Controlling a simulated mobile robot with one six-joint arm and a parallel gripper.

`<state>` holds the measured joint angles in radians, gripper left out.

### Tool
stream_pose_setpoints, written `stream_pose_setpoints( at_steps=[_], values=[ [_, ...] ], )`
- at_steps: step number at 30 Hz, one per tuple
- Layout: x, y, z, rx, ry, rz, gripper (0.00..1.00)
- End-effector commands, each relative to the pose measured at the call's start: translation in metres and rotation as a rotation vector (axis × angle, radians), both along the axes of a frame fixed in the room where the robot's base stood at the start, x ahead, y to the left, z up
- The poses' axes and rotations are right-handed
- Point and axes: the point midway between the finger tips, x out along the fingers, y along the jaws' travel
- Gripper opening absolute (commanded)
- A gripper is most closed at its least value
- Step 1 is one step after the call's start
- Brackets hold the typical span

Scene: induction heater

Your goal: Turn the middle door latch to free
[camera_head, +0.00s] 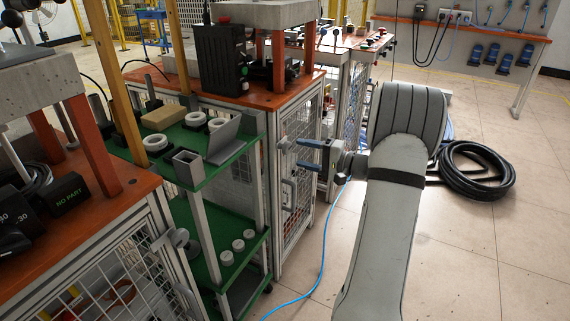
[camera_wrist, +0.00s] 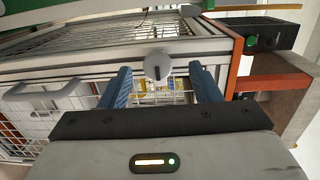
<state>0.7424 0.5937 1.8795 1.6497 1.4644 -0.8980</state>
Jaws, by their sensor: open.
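The middle door latch is a round grey knob (camera_wrist: 158,66) with a dark pointer mark, on the door frame in the wrist view. My gripper (camera_head: 308,155) has blue fingers and is open in front of the latch. In the wrist view my gripper (camera_wrist: 160,72) has one finger on each side of the knob, with gaps visible on both sides. Contact is not visible. The mesh door looks closed.
A door handle (camera_head: 289,195) is below the latch. A green shelf cart (camera_head: 195,150) with several parts stands left of the middle cabinet. A nearer cabinet has another latch (camera_head: 178,238). A blue hose (camera_head: 310,285) and black cable coil (camera_head: 478,172) lie on the floor.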

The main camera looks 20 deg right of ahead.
Motion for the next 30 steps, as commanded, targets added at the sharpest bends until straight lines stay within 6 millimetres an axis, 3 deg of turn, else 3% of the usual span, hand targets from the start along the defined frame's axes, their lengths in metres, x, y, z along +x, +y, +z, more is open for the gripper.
stream_pose_setpoints(
  at_steps=[2,5,18,30],
  values=[
    [0.003,-0.012,-0.009,0.012,-0.022,-0.031,0.57],
    [0.010,-0.012,-0.010,0.016,-0.035,-0.042,0.57],
    [0.059,0.028,-0.009,0.017,-0.032,-0.039,0.57],
    [0.065,0.033,-0.008,0.017,-0.031,-0.040,0.56]
  ],
)
